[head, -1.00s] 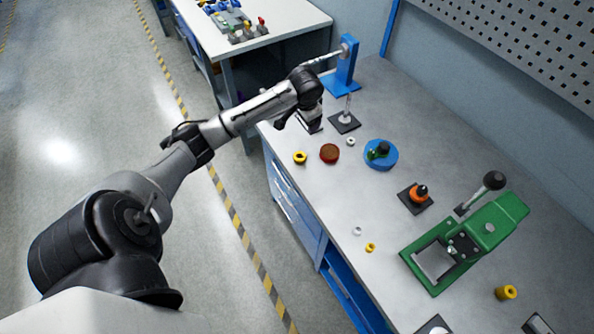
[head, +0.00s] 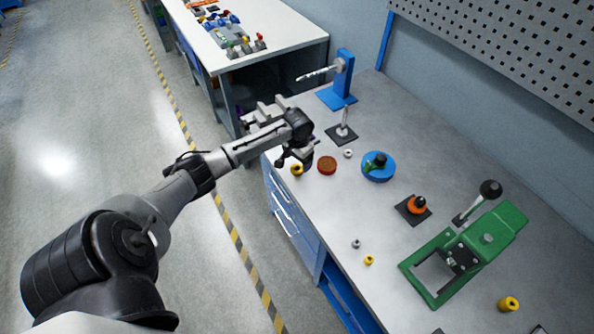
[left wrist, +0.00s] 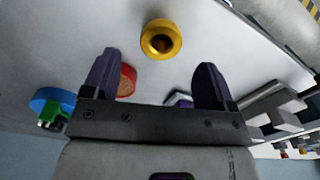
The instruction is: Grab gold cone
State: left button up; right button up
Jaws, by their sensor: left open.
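The gold cone (head: 296,170) sits on the workbench near its front edge, partly hidden by my left gripper in the head view. In the left wrist view the gold cone (left wrist: 161,40) shows as a round shiny piece with a dark hole. It lies ahead of the fingertips, roughly centred between them. My left gripper (left wrist: 158,62) is open with two dark fingers spread and nothing between them. In the head view my left gripper (head: 302,158) hangs close to the cone. I cannot tell the exact gap between them. My right gripper is not in view.
A red-brown disc (head: 327,165) lies just right of the cone, with a blue disc (head: 378,167) farther right. A rod on a dark base (head: 341,134) and a blue stand (head: 339,93) are behind. A green press (head: 468,250) stands at right. Two small pieces lie mid-bench.

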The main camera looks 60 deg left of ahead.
aim_at(298, 168)
pick_arm(q)
jog(key=shift+f, duration=2.65)
jog(key=shift+c, duration=0.3)
jog(key=c, duration=1)
jog(key=shift+o, duration=0.2)
jog(key=shift+r, duration=0.1)
